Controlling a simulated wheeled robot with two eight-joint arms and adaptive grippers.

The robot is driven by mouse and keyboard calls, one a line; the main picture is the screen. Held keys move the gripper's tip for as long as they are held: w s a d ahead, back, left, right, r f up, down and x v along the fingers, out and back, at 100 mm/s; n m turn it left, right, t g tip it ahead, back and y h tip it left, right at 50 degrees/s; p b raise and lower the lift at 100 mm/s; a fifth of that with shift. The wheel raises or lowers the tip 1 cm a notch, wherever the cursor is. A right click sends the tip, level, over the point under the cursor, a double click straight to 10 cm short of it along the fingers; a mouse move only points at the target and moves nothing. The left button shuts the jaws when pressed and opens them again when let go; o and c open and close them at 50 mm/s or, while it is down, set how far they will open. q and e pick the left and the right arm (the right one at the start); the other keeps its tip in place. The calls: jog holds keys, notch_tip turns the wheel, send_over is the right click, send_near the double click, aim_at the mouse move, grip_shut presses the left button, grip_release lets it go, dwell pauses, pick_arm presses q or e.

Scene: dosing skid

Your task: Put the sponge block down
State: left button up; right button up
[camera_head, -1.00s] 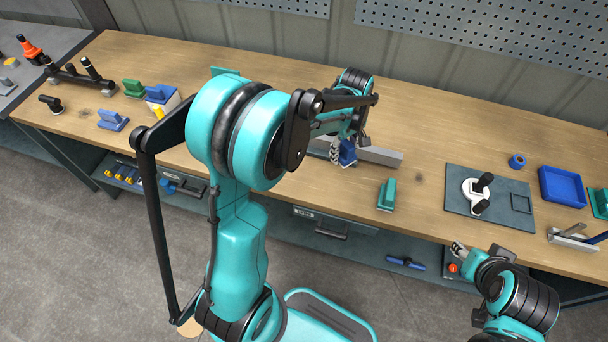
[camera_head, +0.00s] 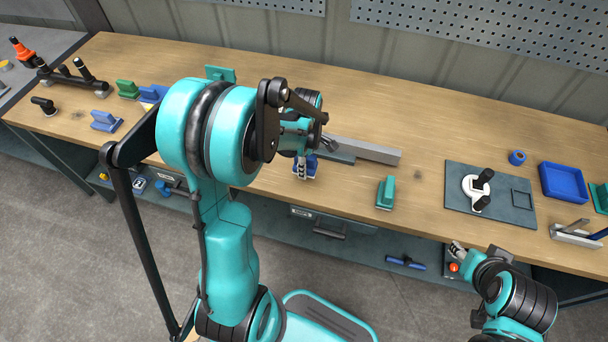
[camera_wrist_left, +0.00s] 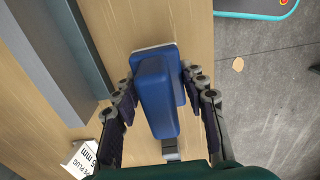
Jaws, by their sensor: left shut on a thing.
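The sponge block is a blue block with a pale base. It shows in the left wrist view (camera_wrist_left: 156,95) between the two dark jointed fingers of my left gripper (camera_wrist_left: 160,84), which is shut on it. In the head view the block (camera_head: 312,163) is partly hidden by my left gripper (camera_head: 304,165), low over the wooden bench (camera_head: 350,195) near its front edge. I cannot tell whether its base touches the wood. My right gripper (camera_head: 459,249) is by the front edge at the right, too small to read its fingers.
A long grey metal bar (camera_head: 365,150) lies just behind and right of the left gripper. A teal block (camera_head: 386,192) stands to its right. A dark mat (camera_head: 460,205) with a white fixture and a blue tray (camera_head: 563,183) are further right. Bare wood lies between.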

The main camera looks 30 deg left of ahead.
pick_arm(q)
jog(key=shift+s+a+f, duration=0.15)
jog(key=shift+s+f, duration=0.05)
jog(key=shift+f, duration=0.3)
notch_tip(320, 180, down, 3)
jog(key=shift+f+b, duration=0.2)
jog(key=shift+b, duration=0.7)
